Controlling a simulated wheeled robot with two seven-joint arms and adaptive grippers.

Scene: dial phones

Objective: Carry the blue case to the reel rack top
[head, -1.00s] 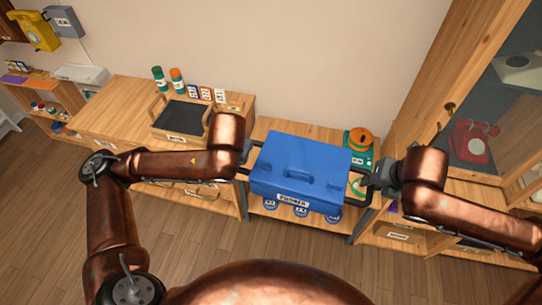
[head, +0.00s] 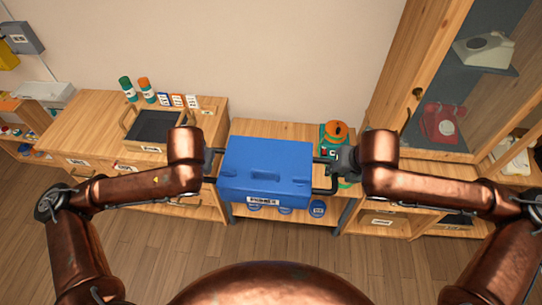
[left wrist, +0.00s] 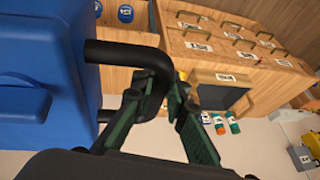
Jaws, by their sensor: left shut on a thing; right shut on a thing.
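The blue case (head: 262,168) hangs level between my two grippers, in front of and partly over the wooden reel rack top (head: 275,130). A black bar handle sticks out from each side of it. My left gripper (head: 210,163) is shut on the left handle; in the left wrist view the green-edged fingers (left wrist: 155,105) close around the black handle (left wrist: 130,55), beside the case's blue side (left wrist: 45,80). My right gripper (head: 335,163) is shut on the right handle. The case hides the middle of the rack top, and any gap beneath it cannot be told.
A green and orange device (head: 334,136) stands at the rack top's right end. Blue labelled items (head: 317,208) sit on the shelf below. A drawer cabinet with a dark tray (head: 155,127) stands left, a tall glass-door cabinet (head: 395,85) right. The rack top's back strip is clear.

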